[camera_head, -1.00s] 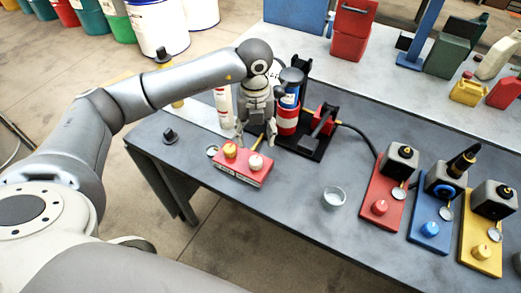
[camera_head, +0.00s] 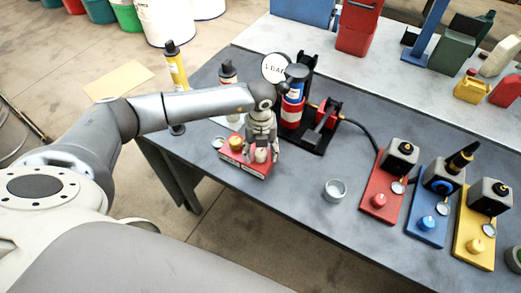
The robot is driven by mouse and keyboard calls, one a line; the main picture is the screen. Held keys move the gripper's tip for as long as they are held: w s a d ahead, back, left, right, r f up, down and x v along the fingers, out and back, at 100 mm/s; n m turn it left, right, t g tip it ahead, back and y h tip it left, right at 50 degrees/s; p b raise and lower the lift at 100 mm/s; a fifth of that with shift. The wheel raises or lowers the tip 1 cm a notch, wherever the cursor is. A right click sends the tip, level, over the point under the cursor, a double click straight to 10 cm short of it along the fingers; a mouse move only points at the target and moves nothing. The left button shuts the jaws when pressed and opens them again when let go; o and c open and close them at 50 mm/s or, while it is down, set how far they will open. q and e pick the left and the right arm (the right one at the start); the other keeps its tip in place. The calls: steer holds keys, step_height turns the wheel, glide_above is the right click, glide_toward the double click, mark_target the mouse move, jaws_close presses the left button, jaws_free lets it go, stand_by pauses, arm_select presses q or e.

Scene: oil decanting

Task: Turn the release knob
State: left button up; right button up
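A low red box (camera_head: 245,169) sits on the near left part of the grey table. On its top are a yellow knob (camera_head: 236,143) on the left and a white knob (camera_head: 261,155) on the right. I cannot tell by sight which one is the release knob. My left gripper (camera_head: 262,154) points down over the right half of the box. Its fingers are spread, one on each side of the white knob. I cannot tell whether they touch it. The yellow knob is outside the fingers. My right gripper is not in view.
A red-and-blue cylinder (camera_head: 292,107) stands on a black stand behind the gripper, with a round gauge (camera_head: 276,68) above. A small metal cup (camera_head: 335,190) is to the right. Red (camera_head: 379,206), blue (camera_head: 427,229) and yellow (camera_head: 474,248) stations stand farther right. Bare table lies in front.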

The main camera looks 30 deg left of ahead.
arm_select(q)
steer(key=c, duration=0.9)
steer(key=shift+f+m+b, duration=0.1)
steer(key=shift+m+b, duration=0.2)
steer(key=shift+b, duration=0.1)
steer(key=shift+f+m+b, duration=0.1)
steer(key=shift+m+b, duration=0.9)
steer(key=shift+b, duration=0.05)
steer(key=m+b, duration=1.1)
steer(key=shift+m+b, duration=0.3)
steer(key=shift+r+m+b, duration=0.2)
steer(key=shift+m+b, duration=1.3)
steer(key=shift+m, duration=0.4)
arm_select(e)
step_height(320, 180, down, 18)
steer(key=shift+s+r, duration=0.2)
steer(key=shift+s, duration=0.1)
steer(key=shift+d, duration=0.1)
arm_select(q)
steer(key=o, duration=1)
